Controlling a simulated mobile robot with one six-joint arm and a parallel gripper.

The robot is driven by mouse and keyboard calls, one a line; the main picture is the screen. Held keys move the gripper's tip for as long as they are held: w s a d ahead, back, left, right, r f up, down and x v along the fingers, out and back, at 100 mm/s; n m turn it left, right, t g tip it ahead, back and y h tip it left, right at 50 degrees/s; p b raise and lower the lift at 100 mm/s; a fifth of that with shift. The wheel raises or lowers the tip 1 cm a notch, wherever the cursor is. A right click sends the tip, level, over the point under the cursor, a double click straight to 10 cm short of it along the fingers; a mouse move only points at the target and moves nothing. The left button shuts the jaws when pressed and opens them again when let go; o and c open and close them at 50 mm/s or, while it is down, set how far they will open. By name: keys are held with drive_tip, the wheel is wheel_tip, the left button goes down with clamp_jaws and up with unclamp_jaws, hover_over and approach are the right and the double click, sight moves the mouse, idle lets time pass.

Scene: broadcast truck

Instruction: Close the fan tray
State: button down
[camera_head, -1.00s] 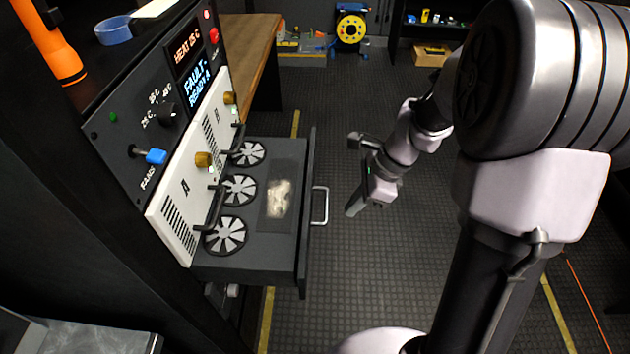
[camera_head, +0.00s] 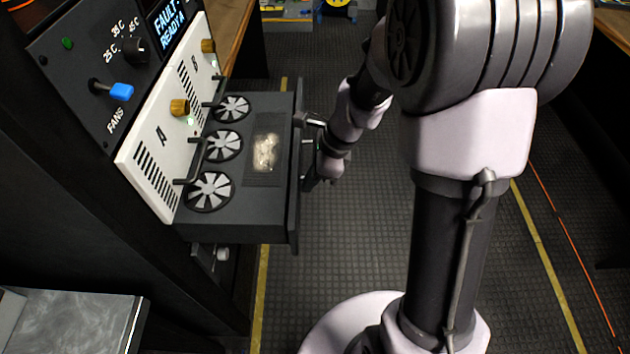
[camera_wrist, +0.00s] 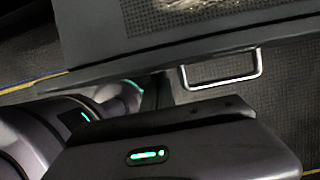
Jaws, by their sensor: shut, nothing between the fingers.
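The fan tray (camera_head: 235,215) is pulled out from the rack, below the white A and B panel. Three fans sit in a row on it, and a dusty mesh patch (camera_head: 265,153) lies nearer its front. Its front panel faces right; in the wrist view the metal handle (camera_wrist: 222,76) stands out from the front panel (camera_wrist: 110,76). My gripper (camera_head: 307,150) is shut and empty, right beside the tray's front panel in the head view. I cannot tell whether the fingers touch the panel.
The white panel (camera_head: 150,165) has two brass knobs and black handles overhanging the tray's inner edge. A blue FANS switch (camera_head: 121,92) is on the dark panel above. A grey metal surface (camera_head: 75,318) is at lower left.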

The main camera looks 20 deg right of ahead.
sight(226, 178)
drive_tip(key=w+a+p, duration=0.1)
drive_tip(key=a, duration=0.4)
drive_tip(key=w+a+p, duration=0.2)
drive_tip(key=a, duration=0.4)
drive_tip(key=w+a+p, duration=0.1)
drive_tip(key=w+a, duration=0.1)
drive_tip(key=a, duration=0.4)
drive_tip(key=shift+w+a+r+p, duration=0.15)
drive_tip(key=shift+w+p, duration=0.1)
drive_tip(key=shift+p, duration=0.15)
drive_tip(key=shift+w+a, duration=0.25)
drive_tip(key=shift+a, duration=0.35)
